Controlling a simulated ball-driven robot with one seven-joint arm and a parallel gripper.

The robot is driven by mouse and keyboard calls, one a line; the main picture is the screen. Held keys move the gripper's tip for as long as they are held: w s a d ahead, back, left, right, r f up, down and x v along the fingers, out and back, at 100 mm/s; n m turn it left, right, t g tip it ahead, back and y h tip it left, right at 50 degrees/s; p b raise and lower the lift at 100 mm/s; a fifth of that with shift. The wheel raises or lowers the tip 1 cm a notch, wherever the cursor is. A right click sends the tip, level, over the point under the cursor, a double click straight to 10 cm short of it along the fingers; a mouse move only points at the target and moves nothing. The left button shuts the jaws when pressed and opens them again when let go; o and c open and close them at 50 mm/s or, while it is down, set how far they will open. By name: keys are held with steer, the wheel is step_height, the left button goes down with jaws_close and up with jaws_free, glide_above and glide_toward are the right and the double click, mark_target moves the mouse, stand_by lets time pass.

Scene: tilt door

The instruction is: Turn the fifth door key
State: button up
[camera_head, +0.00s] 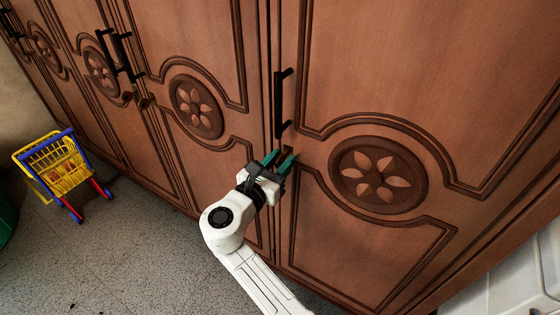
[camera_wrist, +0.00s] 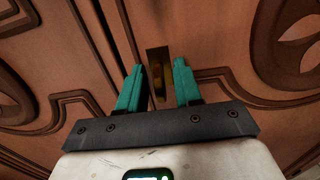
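The brown wooden cabinet door (camera_head: 440,90) on the right has a black vertical handle (camera_head: 280,102). Below the handle is a small brass lock with its key (camera_head: 289,152), largely hidden by my gripper in the head view. In the wrist view the brass key (camera_wrist: 158,82) stands upright against its plate, between my fingertips. My gripper (camera_head: 277,160) has teal fingers, which also show in the wrist view (camera_wrist: 158,88). They are open, one on each side of the key, with a gap visible. I cannot tell whether the right finger touches the brass part beside it.
More cabinet doors run off to the left, with black handles (camera_head: 120,52) and small brass keys (camera_head: 145,102). A toy shopping cart (camera_head: 60,165) stands on the speckled grey floor (camera_head: 130,250). A white unit (camera_head: 515,280) is at lower right.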

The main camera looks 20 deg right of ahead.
jaws_close()
stand_by(0.3)
steer(key=shift+m, duration=0.4)
steer(key=m+b, duration=0.2)
steer(key=m, duration=0.2)
steer(key=shift+f, duration=0.1)
steer(key=m+b, duration=0.2)
steer(key=m, duration=0.2)
steer(key=shift+m+b, duration=0.3)
steer(key=m+b, duration=0.4)
steer(key=m, duration=0.1)
steer(key=shift+m+b, duration=1.2)
steer(key=shift+m, duration=0.5)
